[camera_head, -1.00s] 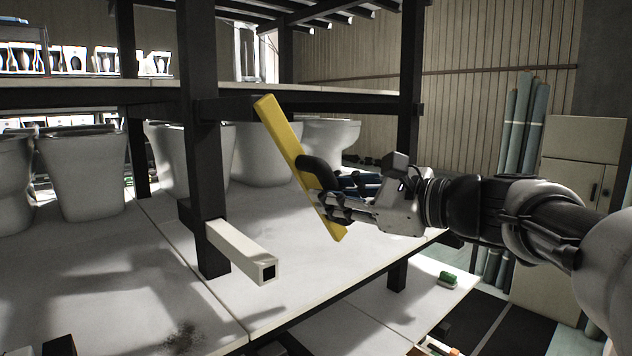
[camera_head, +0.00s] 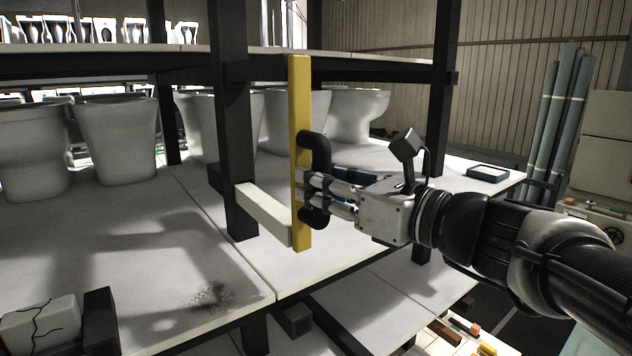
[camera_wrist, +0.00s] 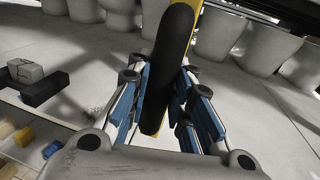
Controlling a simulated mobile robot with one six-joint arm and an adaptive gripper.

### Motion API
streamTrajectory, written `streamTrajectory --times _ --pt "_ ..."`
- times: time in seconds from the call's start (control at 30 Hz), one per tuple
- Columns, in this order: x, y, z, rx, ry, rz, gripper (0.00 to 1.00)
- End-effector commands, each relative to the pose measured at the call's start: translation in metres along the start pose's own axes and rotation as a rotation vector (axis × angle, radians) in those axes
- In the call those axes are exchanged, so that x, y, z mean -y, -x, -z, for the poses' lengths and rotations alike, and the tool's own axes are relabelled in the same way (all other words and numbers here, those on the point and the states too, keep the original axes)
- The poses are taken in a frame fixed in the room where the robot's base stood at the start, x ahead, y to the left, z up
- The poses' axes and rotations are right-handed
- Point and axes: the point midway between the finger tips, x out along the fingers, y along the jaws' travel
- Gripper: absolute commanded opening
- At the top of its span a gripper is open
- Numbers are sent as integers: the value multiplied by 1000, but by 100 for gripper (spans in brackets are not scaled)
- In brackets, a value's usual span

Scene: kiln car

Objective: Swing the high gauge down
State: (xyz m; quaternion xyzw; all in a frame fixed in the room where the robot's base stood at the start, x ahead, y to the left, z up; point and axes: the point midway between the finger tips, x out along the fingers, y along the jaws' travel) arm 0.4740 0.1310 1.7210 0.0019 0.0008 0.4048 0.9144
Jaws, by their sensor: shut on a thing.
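The gauge is a flat yellow bar (camera_head: 300,95) standing almost upright in the head view, with a black handle (camera_head: 317,150) on its right face. My gripper (camera_head: 312,190) is shut on the lower part of this handle, coming from the right.
A dark post (camera_head: 234,150) stands left of the bar. White toilet bowls (camera_head: 118,140) stand on the pale deck (camera_head: 120,245) behind. A cracked block (camera_head: 42,322) lies at front left. A dark-rimmed tray (camera_head: 488,173) is on the deck's right end.

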Motion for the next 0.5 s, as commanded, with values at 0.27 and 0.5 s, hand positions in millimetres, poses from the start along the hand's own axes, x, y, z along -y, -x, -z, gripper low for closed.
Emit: streamTrajectory --times 0.27,0.5 --pt "-2 0 0 4 -15 -4 0" --pt "-2 -1 -1 5 -14 -5 26"
